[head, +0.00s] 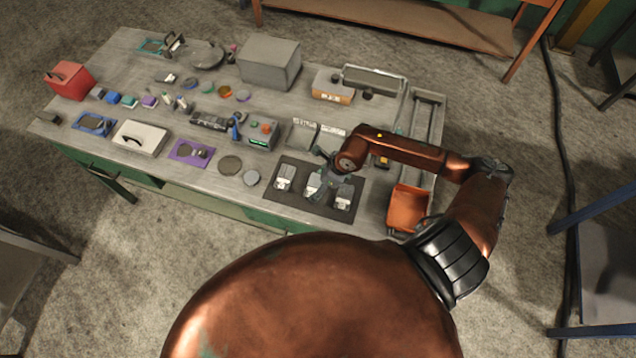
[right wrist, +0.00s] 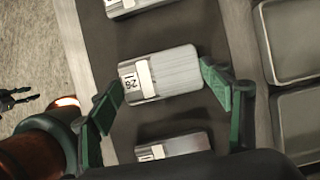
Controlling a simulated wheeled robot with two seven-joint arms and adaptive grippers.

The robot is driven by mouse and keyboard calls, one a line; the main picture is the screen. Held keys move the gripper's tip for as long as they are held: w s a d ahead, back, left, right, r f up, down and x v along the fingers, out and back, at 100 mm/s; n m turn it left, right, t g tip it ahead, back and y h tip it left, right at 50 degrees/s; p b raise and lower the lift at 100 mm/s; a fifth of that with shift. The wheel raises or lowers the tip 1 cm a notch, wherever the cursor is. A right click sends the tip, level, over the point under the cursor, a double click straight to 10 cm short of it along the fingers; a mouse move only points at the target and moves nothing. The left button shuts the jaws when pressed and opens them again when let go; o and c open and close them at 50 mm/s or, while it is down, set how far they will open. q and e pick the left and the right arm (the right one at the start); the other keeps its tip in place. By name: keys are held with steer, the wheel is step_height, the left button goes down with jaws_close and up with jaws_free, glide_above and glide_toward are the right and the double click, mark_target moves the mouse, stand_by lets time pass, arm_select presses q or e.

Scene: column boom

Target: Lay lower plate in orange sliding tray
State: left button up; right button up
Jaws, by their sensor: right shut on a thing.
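Three grey metal plates with white labels lie in a row on a dark mat (head: 264,192). I cannot tell which one is called the lower plate. My right gripper (head: 326,181) is over the middle plate (head: 312,184). In the right wrist view its green fingers (right wrist: 162,92) are closed on the two ends of that plate (right wrist: 172,73), which still appears at mat level. The orange sliding tray (head: 408,208) is at the right end of the bench, right of the mat, and looks empty. A dark pronged shape (right wrist: 14,98), perhaps my left gripper, shows at the left edge there.
The other plates, left (head: 284,176) and right (head: 344,198), lie close beside the held one. Metal rails (head: 434,130) run behind the orange tray. Grey shallow trays (right wrist: 295,110) stand beside the mat. Round discs (head: 230,165) and a purple mat (head: 190,152) are farther left.

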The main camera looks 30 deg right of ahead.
steer(key=o, duration=1.3)
steer(key=shift+f, duration=0.2)
steer(key=o, duration=0.5)
steer(key=shift+r, duration=0.1)
